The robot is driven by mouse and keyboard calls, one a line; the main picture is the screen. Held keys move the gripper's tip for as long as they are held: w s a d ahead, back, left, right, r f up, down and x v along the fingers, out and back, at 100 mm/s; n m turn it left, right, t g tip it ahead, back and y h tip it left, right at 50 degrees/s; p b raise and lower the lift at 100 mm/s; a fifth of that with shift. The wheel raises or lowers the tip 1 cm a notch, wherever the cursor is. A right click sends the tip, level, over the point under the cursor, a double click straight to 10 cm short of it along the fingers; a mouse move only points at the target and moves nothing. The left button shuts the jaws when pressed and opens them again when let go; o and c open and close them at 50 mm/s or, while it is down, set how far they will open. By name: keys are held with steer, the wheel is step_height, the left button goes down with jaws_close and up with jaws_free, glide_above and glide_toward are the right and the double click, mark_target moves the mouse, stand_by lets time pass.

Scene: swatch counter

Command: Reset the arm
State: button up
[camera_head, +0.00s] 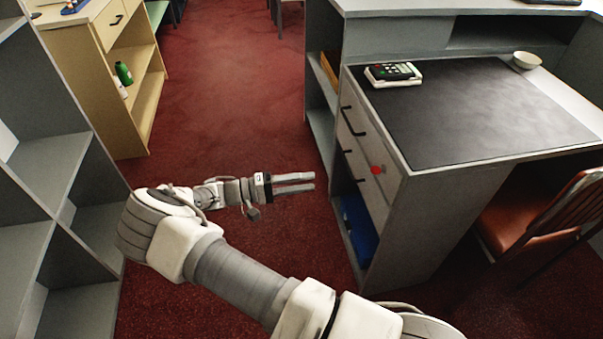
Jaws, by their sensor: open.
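My gripper (306,182) is at the middle of the view, with its two fingers parallel, apart and pointing right. Nothing is between the fingers. My arm reaches from the bottom right up to the left, then bends back to the right at the wrist. The gripper is over the red carpet, to the left of the grey desk's drawers, and no contact with the desk shows.
The grey desk (432,192) carries a card terminal (393,74) and a white bowl (527,60). A chair (535,215) stands at right. Grey shelves (45,170) stand close left of my arm. A wooden cabinet (140,75) is behind. Red carpet (230,70) is clear between.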

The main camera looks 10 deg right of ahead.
steer(key=s+d+r+t+y, duration=0.2)
steer(key=s+r+t+y, duration=0.1)
steer(key=s+r+y, duration=0.8)
steer(key=s+d+r+t+y, duration=0.25)
steer(key=s+r+y, duration=0.45)
steer(key=s+r, duration=0.8)
step_height(320, 180, up, 22)
steer(key=w+p, duration=0.2)
steer(key=p, duration=1.8)
steer(key=shift+f, duration=0.15)
steer(key=shift+w+f+g, duration=0.1)
steer(key=shift+g, duration=0.15)
